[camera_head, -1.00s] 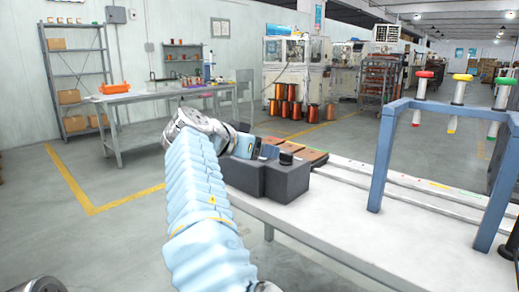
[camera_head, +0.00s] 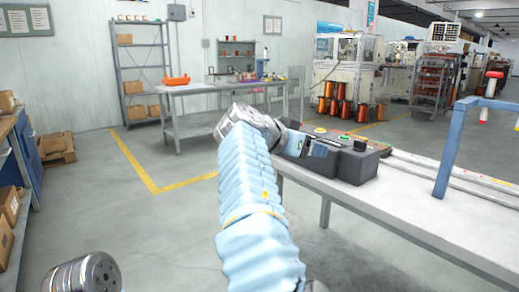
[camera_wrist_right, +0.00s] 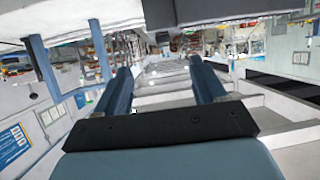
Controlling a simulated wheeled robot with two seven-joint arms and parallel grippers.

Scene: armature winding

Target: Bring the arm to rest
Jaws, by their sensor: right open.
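My right arm, in a pale blue ribbed sleeve, rises through the middle of the head view and bends right at its silver wrist. My right gripper (camera_head: 318,149) is at its end, close beside a black box (camera_head: 352,163) on the table; I cannot tell if they touch. In the right wrist view, which looks upside down, my right gripper (camera_wrist_right: 160,70) has its two blue fingers spread apart with nothing between them. My left gripper is not in either view.
A white table (camera_head: 408,211) with a blue frame (camera_head: 450,150) lies to the right. A grey workbench (camera_head: 205,92), a grey shelf rack (camera_head: 140,62) and copper spools (camera_head: 343,107) stand behind. Cartons (camera_head: 57,146) are at the left. The floor left of the arm is clear.

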